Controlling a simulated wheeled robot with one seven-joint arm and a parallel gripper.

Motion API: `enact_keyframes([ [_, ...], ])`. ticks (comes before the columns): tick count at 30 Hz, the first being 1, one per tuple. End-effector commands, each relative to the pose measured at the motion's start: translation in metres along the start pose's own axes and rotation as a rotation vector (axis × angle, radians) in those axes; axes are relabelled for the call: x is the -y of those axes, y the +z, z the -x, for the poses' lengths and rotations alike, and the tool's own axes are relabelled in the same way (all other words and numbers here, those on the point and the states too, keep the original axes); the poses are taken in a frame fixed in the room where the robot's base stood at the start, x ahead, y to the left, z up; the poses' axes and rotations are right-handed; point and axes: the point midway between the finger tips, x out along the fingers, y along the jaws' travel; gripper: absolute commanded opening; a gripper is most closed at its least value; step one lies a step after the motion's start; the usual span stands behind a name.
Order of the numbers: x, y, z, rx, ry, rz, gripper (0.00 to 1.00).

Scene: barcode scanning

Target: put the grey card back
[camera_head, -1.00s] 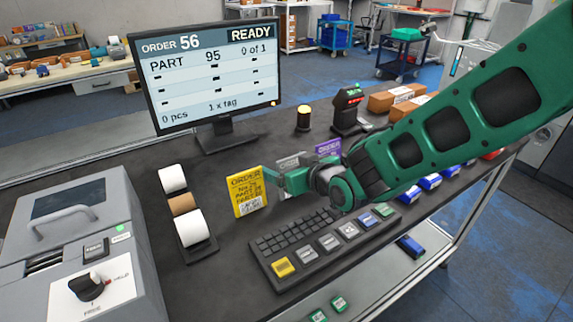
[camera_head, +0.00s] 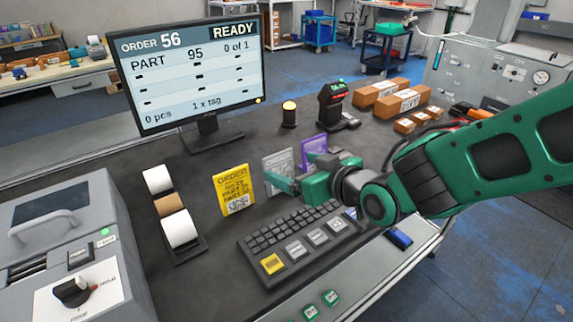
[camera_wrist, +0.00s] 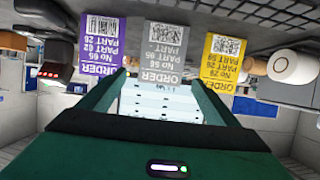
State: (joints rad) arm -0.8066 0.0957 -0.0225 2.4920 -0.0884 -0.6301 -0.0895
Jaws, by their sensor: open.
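The grey card (camera_head: 278,160) stands upright on the dark bench, between the yellow card (camera_head: 234,190) and the purple card (camera_head: 313,146). My gripper (camera_head: 290,174) is in front of the grey card, its fingers hiding the card's lower part in the head view. In the wrist view the picture is upside down. There the grey card (camera_wrist: 164,48) sits in the middle, just beyond the open fingers (camera_wrist: 157,78), and nothing is held between them. The purple card (camera_wrist: 92,42) is to its left and the yellow card (camera_wrist: 222,58) to its right.
The keyboard (camera_head: 292,230) lies close in front of the cards, below my gripper. The monitor (camera_head: 190,75) reads order 56, ready. Label rolls (camera_head: 178,228) stand at left. The scanner (camera_head: 333,104) and brown boxes (camera_head: 412,100) are at the back right.

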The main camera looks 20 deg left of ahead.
Motion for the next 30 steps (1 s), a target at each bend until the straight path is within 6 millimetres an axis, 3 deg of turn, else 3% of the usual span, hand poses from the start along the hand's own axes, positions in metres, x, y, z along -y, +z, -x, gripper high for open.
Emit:
enact_keyframes([
  [13,0.000,0.001,0.012,0.002,0.000,0.000,0.84],
  [16,-0.013,0.003,0.015,0.018,0.022,-0.006,0.84],
  [20,-0.067,0.018,0.035,0.105,0.116,-0.042,0.84],
  [23,-0.128,0.041,0.070,0.220,0.230,-0.104,0.84],
  [27,-0.203,0.083,0.142,0.395,0.396,-0.234,0.84],
  [30,-0.238,0.114,0.203,0.513,0.503,-0.354,0.84],
])
